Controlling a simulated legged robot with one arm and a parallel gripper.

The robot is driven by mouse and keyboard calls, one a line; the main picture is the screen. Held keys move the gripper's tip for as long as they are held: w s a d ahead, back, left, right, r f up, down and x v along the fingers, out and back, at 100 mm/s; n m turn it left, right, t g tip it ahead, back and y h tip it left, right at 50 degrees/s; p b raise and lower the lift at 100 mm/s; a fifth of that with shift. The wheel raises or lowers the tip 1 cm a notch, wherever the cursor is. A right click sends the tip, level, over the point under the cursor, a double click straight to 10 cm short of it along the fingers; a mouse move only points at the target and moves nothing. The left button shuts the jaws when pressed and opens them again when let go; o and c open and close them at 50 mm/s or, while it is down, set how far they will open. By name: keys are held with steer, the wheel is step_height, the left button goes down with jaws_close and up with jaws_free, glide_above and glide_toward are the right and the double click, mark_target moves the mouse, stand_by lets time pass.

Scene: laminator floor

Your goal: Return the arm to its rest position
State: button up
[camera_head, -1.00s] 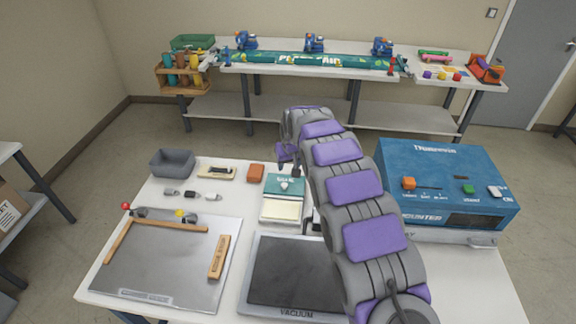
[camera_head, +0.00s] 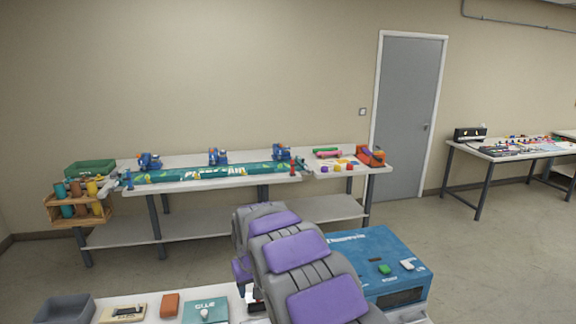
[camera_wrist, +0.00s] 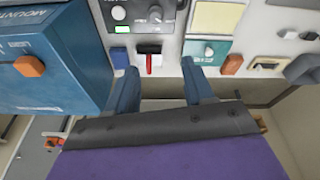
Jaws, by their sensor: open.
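My arm, grey with purple panels, rises from the bottom of the head view and reaches over the near table. In the wrist view my gripper (camera_wrist: 160,88) shows two blue-grey fingers spread apart with nothing between them. Past the fingertips lies a white table top (camera_wrist: 168,62) with a black-and-red switch (camera_wrist: 149,60) and a panel with knobs (camera_wrist: 140,14). In the head view the gripper's fingers are mostly hidden behind the arm.
A blue machine (camera_head: 375,262) stands right of my arm, and it fills the left of the wrist view (camera_wrist: 50,55). A grey bin (camera_head: 64,308), an orange block (camera_head: 169,304) and a teal glue box (camera_head: 206,311) lie left. A long bench (camera_head: 110,187) stands behind; floor is open at right.

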steer(key=s+d+r+m+g+h, duration=0.1)
steer(key=s+d+r+m, duration=0.15)
steer(key=s+d, duration=0.7)
steer(key=s+d+r+m+g, duration=0.1)
steer(key=s+d+r, duration=0.2)
steer(key=s+d, duration=0.6)
steer(key=s+d+f+g, duration=0.1)
steer(key=s+d+f, duration=0.1)
steer(key=s, duration=1.1)
steer(key=s+d+f+m+g+b, duration=0.1)
steer(key=s+d, duration=0.2)
steer(key=s, duration=1)
steer(key=shift+d+f+g+b, duration=0.25)
steer(key=shift+f+g+b, duration=0.05)
steer(key=shift+f, duration=0.1)
